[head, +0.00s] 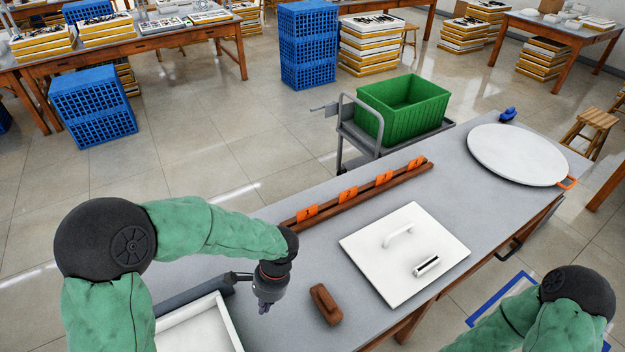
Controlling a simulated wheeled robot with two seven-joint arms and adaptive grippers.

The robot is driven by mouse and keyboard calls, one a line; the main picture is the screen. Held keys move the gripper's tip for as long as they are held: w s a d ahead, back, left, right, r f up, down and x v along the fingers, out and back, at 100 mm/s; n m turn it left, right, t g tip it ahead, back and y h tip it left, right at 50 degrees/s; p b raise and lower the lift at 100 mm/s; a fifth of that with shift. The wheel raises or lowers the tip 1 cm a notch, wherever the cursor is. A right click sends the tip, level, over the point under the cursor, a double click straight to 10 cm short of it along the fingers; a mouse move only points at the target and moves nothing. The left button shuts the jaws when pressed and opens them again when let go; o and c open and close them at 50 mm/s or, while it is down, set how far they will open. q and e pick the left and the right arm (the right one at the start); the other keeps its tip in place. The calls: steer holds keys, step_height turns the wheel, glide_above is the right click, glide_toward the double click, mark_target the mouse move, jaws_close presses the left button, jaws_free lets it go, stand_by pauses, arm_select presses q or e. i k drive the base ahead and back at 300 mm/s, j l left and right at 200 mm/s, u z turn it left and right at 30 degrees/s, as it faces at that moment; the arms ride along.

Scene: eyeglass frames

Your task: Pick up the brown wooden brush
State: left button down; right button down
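The brown wooden brush (326,304) lies on the grey table (320,247), left of the white square board. My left gripper (264,309) hangs above the table, pointing down, to the left of the brush and apart from it. Its fingers are small and dark here, and I cannot tell whether they are open or shut. My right arm comes in at the lower right corner; its gripper is out of the picture.
A white board with a handle (404,254) lies right of the brush. A white tray (199,325) is by my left arm. A brown rail with orange numbered tags (346,193) runs along the far edge. A round white board (517,155) lies at the far end.

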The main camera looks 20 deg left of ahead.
mark_target(330, 310)
steer(key=k, duration=1)
